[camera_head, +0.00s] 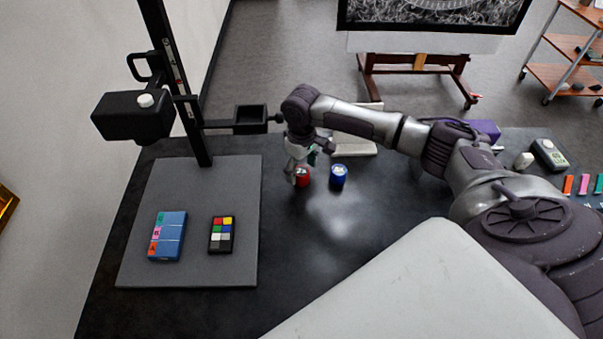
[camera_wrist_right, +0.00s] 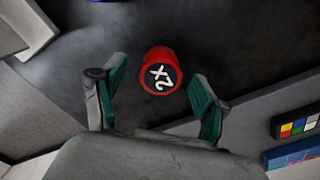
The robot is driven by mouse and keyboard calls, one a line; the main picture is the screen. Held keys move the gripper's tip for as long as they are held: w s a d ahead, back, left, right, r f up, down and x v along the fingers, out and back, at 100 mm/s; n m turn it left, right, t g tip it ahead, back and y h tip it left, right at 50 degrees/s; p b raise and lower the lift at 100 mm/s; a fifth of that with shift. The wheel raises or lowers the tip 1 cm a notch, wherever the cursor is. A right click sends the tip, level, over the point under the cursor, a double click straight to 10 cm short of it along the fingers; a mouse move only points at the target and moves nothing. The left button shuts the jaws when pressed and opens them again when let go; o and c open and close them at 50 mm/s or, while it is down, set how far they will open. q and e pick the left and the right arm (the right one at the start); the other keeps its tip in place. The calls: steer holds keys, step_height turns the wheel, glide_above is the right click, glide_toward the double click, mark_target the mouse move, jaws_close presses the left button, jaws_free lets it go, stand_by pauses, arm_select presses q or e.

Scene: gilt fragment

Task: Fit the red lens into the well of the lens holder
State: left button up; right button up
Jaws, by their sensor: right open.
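The red lens (camera_head: 303,176), a short red cylinder, stands on the dark table just right of the grey board. In the right wrist view its black top (camera_wrist_right: 160,76) with white "X2" lettering faces me. My right gripper (camera_head: 299,168) is over it and partly covers it in the head view. In the right wrist view the right gripper (camera_wrist_right: 158,98) is open, with the lens ahead of and between its green-padded fingers, not gripped. The lens holder (camera_head: 250,119), a black square frame with a recess, sits on an arm from the black column. My left gripper is not in view.
A blue lens (camera_head: 338,177) stands close right of the red one. The grey board (camera_head: 198,250) holds a blue box (camera_head: 167,238) and a colour chart (camera_head: 221,236). The black column (camera_head: 180,90) carries a camera-like head (camera_head: 134,116). Table space in front of the lenses is clear.

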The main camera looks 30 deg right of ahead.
steer(key=c, duration=1.2)
steer(key=shift+c, duration=0.2)
steer(key=shift+r, duration=0.1)
